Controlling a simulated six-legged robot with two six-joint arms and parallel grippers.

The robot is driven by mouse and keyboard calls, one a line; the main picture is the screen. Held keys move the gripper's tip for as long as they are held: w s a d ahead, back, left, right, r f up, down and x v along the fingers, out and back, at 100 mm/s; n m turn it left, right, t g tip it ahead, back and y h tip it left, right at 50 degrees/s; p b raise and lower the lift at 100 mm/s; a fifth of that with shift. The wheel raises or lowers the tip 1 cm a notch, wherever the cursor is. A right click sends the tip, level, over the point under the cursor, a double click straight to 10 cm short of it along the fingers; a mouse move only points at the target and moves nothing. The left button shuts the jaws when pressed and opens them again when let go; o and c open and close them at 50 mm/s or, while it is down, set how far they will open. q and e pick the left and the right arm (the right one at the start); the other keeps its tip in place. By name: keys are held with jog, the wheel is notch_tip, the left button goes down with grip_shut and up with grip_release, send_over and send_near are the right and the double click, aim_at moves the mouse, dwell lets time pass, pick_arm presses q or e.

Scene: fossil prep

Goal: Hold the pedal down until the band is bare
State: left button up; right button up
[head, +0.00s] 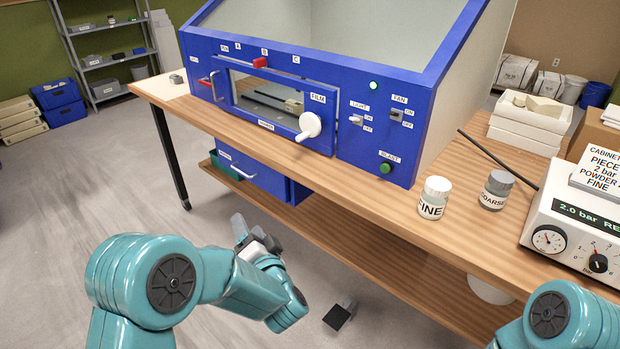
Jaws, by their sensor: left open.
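The black pedal (337,318) lies on the floor below the workbench, with a grey block at its back edge. My left gripper (250,234) is open and empty, in front of the bench's left part. It is up and to the left of the pedal in the picture and does not touch it. The blue cabinet (345,155) stands on the bench, with a front window (265,95) and a white knob (308,126) marked FILM. A band cannot be made out clearly through the window. My right arm shows at the lower right, but its gripper is out of view.
The wooden workbench (455,225) has a lower shelf (370,240). A FINE jar (433,198), a COARSE jar (496,190) and a white control unit (575,235) stand on the bench's right part. The floor left of the pedal is clear apart from my arm above it.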

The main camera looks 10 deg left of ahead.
pick_arm(q)
jog(key=shift+s+r, duration=0.1)
jog(key=shift+s, duration=0.05)
pick_arm(e)
jog(key=shift+s, duration=0.1)
jog(key=c, duration=0.6)
grip_shut()
pick_arm(q)
jog(key=s+d+f+n+g+h, duration=0.1)
jog(key=s+f+g+h, duration=0.2)
jog(key=f, duration=0.5)
jog(key=s+d+f+g+h, duration=0.15)
jog(key=f+h, duration=0.25)
jog(key=f, duration=0.5)
jog(key=s+d+f+n+g+h, duration=0.1)
jog(key=s+f+n+g+h, duration=0.1)
jog(key=s, duration=0.6)
jog(key=s+d+f+n+g+h, duration=0.1)
jog(key=s+d+f+g+h, duration=0.1)
jog(key=s+f+g, duration=0.3)
jog(key=s+d+f+n+g+h, duration=0.2)
jog(key=s+f, duration=0.3)
jog(key=s, duration=0.8)
jog(key=shift+s+d+n+g+h, duration=0.2)
jog(key=shift+n+g+h, duration=0.1)
jog(key=shift+g, duration=0.35)
jog(key=shift+f, duration=0.1)
jog(key=c, duration=0.3)
jog(key=shift+w, duration=0.1)
jog(key=shift+c, duration=0.2)
